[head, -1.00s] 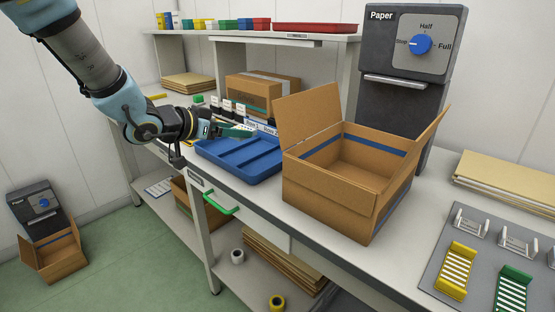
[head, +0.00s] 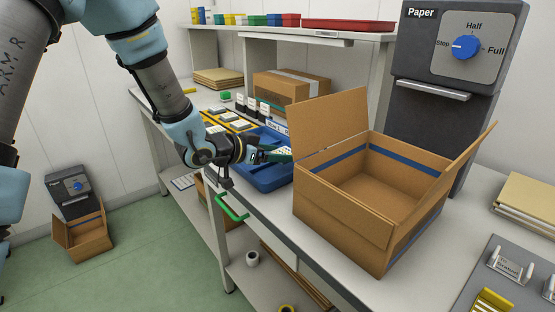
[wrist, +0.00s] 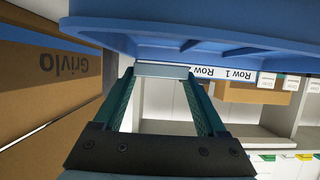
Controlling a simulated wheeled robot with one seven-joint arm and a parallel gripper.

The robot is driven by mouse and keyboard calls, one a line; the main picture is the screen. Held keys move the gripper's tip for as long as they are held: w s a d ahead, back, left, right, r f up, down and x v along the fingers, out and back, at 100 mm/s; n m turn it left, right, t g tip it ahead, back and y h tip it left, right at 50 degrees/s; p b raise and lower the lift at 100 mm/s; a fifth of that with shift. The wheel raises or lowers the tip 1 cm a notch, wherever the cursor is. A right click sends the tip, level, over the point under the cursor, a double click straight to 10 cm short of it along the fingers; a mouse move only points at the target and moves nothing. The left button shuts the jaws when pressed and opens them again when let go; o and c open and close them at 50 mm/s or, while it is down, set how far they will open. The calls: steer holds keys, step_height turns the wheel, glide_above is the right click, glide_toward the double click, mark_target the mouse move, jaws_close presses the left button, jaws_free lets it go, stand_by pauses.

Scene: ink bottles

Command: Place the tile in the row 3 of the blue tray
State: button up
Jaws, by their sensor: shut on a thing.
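The blue tray (head: 268,182) lies on the bench in the head view, partly hidden by my arm and the cardboard box. It fills the top of the wrist view (wrist: 215,30), with raised dividers and a label strip (wrist: 225,74) reading "Row 1" and another "Row", its number unclear. My gripper (head: 284,153) is over the tray in the head view. In the wrist view its two green fingers are shut on a thin pale tile (wrist: 162,71), held across the fingertips. The tile appears beside the tray's edge in that view; I cannot tell whether they touch.
An open cardboard box (head: 345,215) stands close right of the tray. A yellow-edged holder with pale pieces (head: 232,122) and black bottles with white labels (head: 252,104) are behind my arm. A paper dispenser (head: 455,80) stands at the back right. A green handle (head: 231,208) juts from the bench front.

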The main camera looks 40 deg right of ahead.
steer(key=shift+f, duration=0.95)
steer(key=shift+f+b, duration=0.4)
steer(key=shift+f, duration=0.1)
steer(key=shift+f, duration=0.15)
steer(key=o, duration=1.2)
